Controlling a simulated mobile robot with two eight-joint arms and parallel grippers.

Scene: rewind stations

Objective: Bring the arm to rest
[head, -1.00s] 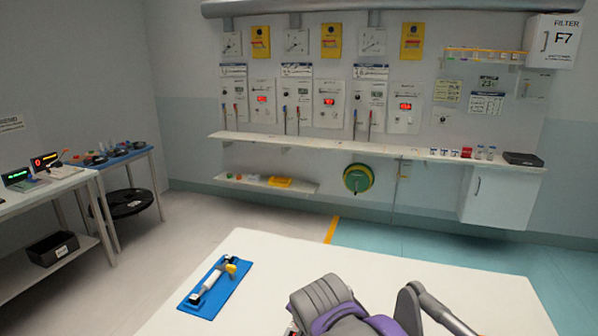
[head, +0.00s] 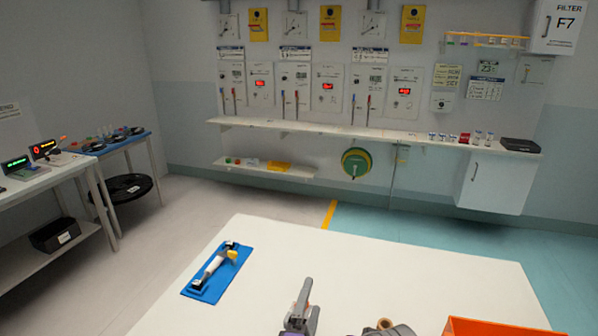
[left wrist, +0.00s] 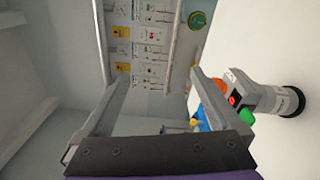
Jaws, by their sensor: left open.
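My left gripper (head: 303,304) shows at the bottom middle of the head view, over the near part of the white table (head: 400,262). In the left wrist view its two fingers (left wrist: 165,76) stand wide apart with nothing between them. The blue tray (head: 205,291) with a white and yellow tool (head: 217,264) lies on the table's left side, away from the gripper. My right gripper is not in view.
An orange bin (head: 490,328) is at the bottom right, partly cut off. A tan round thing (head: 385,323) lies at the bottom edge. The back of the table is clear. A wall shelf (head: 330,131) and a side table (head: 40,182) stand beyond.

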